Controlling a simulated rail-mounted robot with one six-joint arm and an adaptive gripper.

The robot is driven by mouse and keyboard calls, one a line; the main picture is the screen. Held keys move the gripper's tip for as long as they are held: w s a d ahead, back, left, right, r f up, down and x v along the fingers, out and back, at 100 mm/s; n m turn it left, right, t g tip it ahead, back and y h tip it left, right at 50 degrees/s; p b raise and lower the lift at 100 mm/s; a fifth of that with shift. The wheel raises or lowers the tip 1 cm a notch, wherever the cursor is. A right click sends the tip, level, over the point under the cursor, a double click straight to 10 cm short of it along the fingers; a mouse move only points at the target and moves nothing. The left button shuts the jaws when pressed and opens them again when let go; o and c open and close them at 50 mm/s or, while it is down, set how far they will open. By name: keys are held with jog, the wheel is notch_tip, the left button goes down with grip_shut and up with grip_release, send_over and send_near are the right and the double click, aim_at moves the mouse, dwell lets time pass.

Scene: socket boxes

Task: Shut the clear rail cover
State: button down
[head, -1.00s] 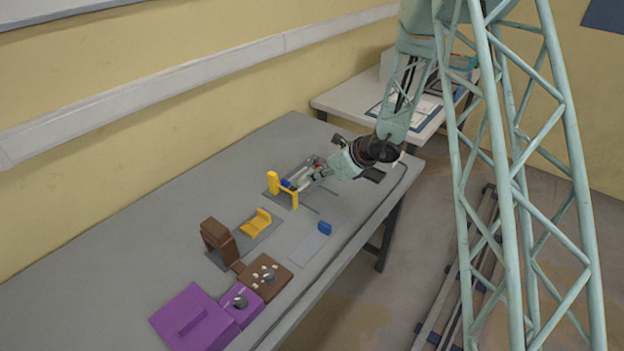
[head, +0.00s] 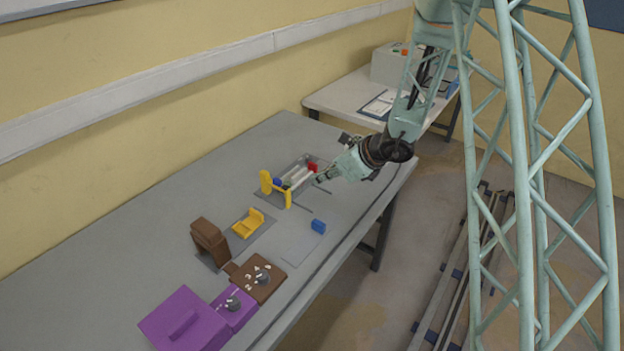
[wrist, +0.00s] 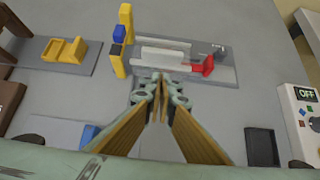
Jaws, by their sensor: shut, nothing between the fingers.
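The rail unit is a grey plate (wrist: 222,75) with a long pale rail cover (wrist: 165,43) and a white block (wrist: 162,55) along it. A yellow post frame (wrist: 126,22) stands at its left end and a red piece (wrist: 203,68) at its right end. I cannot tell how far the clear cover is open. In the head view the unit shows with its yellow frame (head: 266,183) and red piece (head: 312,167). My gripper (wrist: 160,78) is shut and empty, at the near side of the rail in the wrist view. It also shows in the head view (head: 318,179). Contact cannot be told.
A yellow holder (head: 246,222), brown boxes (head: 257,277), a purple box (head: 185,320) and a blue block (head: 318,226) stand along the grey table. A white control box with an OFF display (wrist: 305,94) is at the right in the wrist view.

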jog(key=p+v, duration=0.1)
jog(key=v, duration=0.8)
jog(key=shift+a+r, duration=0.1)
dwell(0.4)
jog(key=s+a+r+n+g, duration=0.25)
jog(key=s+r+n, duration=0.45)
jog(key=s+r, duration=0.4)
jog(key=s+a+r+n+g, duration=0.1)
jog(key=s+a+r+n, duration=0.3)
jog(key=s+r+n, duration=0.55)
jog(key=s+d+r+n+h, duration=0.2)
jog(key=s+d, duration=0.3)
jog(key=s, duration=0.4)
jog(key=s+d+r+n+t+h, duration=0.1)
jog(key=s+d+r+n, duration=0.3)
jog(key=s, duration=0.6)
jog(key=s+d+r+n+h, duration=0.3)
jog(key=s+d, duration=0.2)
jog(key=s, duration=0.5)
jog(key=shift+s+d+n+h, duration=0.2)
jog(key=shift+d+n+h, duration=0.15)
jog(key=shift+d+h, duration=0.05)
